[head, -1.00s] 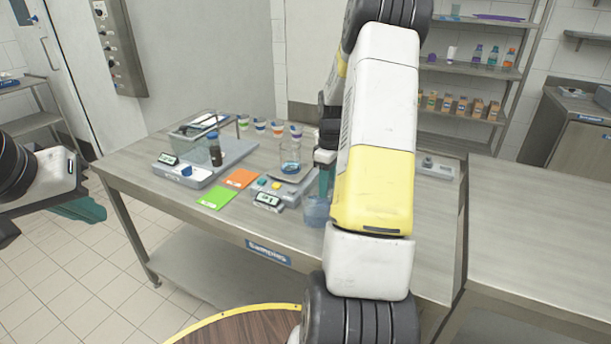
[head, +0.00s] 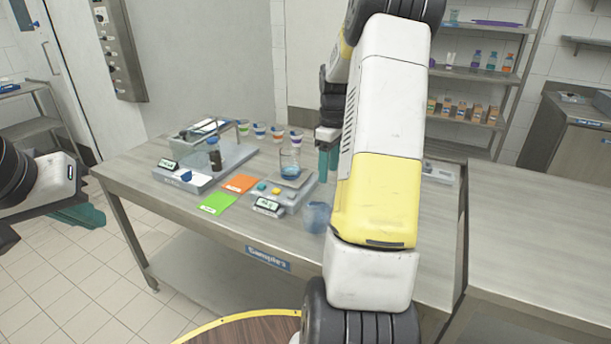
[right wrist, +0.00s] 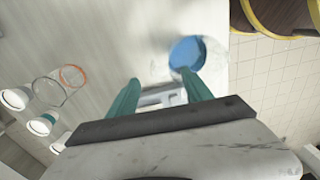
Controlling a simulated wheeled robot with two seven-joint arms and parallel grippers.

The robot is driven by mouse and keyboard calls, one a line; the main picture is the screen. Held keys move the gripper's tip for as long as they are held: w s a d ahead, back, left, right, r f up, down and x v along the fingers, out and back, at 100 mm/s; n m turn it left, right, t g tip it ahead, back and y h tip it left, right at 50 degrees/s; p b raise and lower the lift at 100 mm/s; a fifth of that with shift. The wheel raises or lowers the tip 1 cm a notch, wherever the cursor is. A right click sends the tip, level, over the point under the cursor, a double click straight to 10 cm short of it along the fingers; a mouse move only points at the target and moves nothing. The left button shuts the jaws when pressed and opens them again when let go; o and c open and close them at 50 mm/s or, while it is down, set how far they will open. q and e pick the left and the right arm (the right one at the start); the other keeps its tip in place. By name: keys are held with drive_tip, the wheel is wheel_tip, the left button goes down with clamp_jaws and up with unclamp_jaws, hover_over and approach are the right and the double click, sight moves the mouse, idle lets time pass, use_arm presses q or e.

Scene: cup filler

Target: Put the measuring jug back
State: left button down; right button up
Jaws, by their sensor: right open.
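The measuring jug (head: 316,217), translucent and bluish, stands upright near the front edge of the steel table, beside the small scale. In the right wrist view a blue round vessel (right wrist: 187,55), apparently the jug, lies just beyond one fingertip. My right gripper (head: 328,160) has teal fingers and is behind and above the jug, apart from it. It is open and empty in the right wrist view (right wrist: 160,90). My left gripper (head: 80,214) is low at the far left, off the table; its finger gap is unclear.
A glass beaker with blue liquid (head: 290,163) stands on the small scale (head: 300,188). A larger scale (head: 178,182) holds a dark bottle (head: 215,158). Green (head: 218,203) and orange (head: 240,183) cards lie between. Several cups stand behind. My right arm hides part of the table.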

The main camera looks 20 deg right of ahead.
wheel_tip(320, 180, up, 4)
drive_tip(key=shift+w+f, duration=0.1)
drive_tip(key=shift+r, duration=0.35)
drive_tip(key=s+a+r+m+t, duration=0.2)
drive_tip(key=s+a+r+m, duration=0.1)
drive_tip(key=s+a+r, duration=0.5)
drive_tip(key=s+a+r+m+t, duration=0.2)
drive_tip(key=s+a+r+t, duration=0.15)
drive_tip(key=s+a, duration=0.45)
drive_tip(key=s+a+m+t+y, duration=0.1)
drive_tip(key=s+a+m, duration=0.1)
drive_tip(key=s+a, duration=0.4)
drive_tip(key=shift+s+f+y, duration=0.15)
drive_tip(key=shift+f+y, duration=0.15)
drive_tip(key=shift+y, duration=0.1)
drive_tip(key=shift+d, duration=0.1)
